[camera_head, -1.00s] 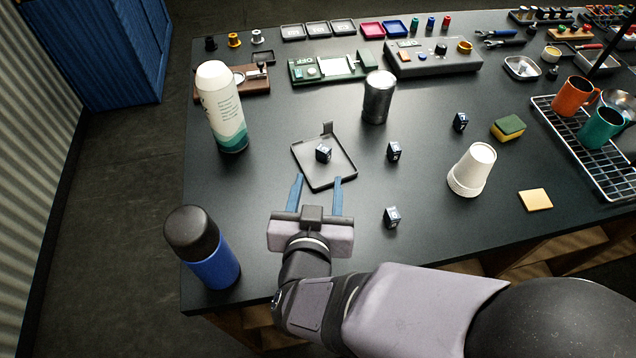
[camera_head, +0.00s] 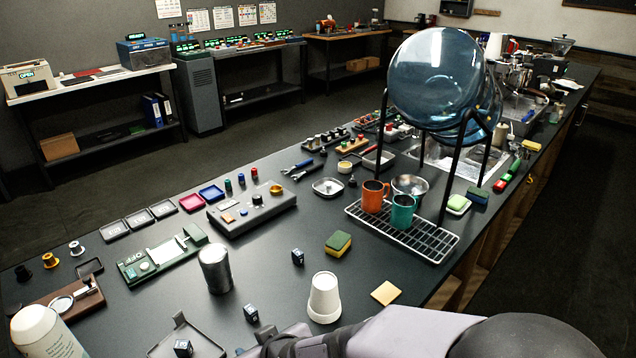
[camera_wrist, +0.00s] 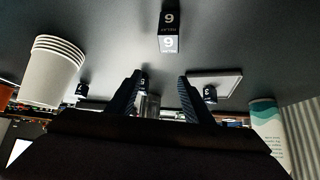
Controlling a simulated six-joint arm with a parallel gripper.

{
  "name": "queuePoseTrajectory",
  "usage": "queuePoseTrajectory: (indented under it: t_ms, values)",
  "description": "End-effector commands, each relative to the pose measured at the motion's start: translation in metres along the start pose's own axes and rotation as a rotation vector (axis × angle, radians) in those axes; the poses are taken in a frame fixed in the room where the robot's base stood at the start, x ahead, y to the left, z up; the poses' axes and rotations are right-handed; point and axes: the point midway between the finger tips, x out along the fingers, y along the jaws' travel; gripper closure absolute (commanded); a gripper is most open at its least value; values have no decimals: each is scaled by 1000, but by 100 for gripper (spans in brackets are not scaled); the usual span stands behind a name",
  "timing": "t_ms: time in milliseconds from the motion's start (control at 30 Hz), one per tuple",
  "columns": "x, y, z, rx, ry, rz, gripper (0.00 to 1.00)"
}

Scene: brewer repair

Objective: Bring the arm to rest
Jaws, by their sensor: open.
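My gripper (camera_wrist: 160,76) shows in the wrist view with two dark fingers spread apart and nothing held between them. A small dark cube (camera_wrist: 143,83) and the metal cup (camera_wrist: 148,105) appear beyond the gap between the fingers. A numbered cube (camera_wrist: 169,32) lies on the dark bench top, clear of the fingers. In the head view part of my arm lies along the bottom edge, and my gripper is out of that picture.
A grey tray (camera_head: 163,349) with a cube (camera_head: 183,348) lies near my arm. A white cup stack (camera_head: 324,297), a metal cup (camera_head: 215,268), a sponge (camera_head: 338,243) and a rack (camera_head: 437,248) with mugs stand on the bench. A large water bottle (camera_head: 436,78) sits above on a stand.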

Motion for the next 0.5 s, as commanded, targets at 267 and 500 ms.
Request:
queuePoseTrajectory:
  t_ms: [267,500]
  values:
    - [-47,107,68,70,-314,85,54]
    - [-100,157,148,293,-557,175,54]
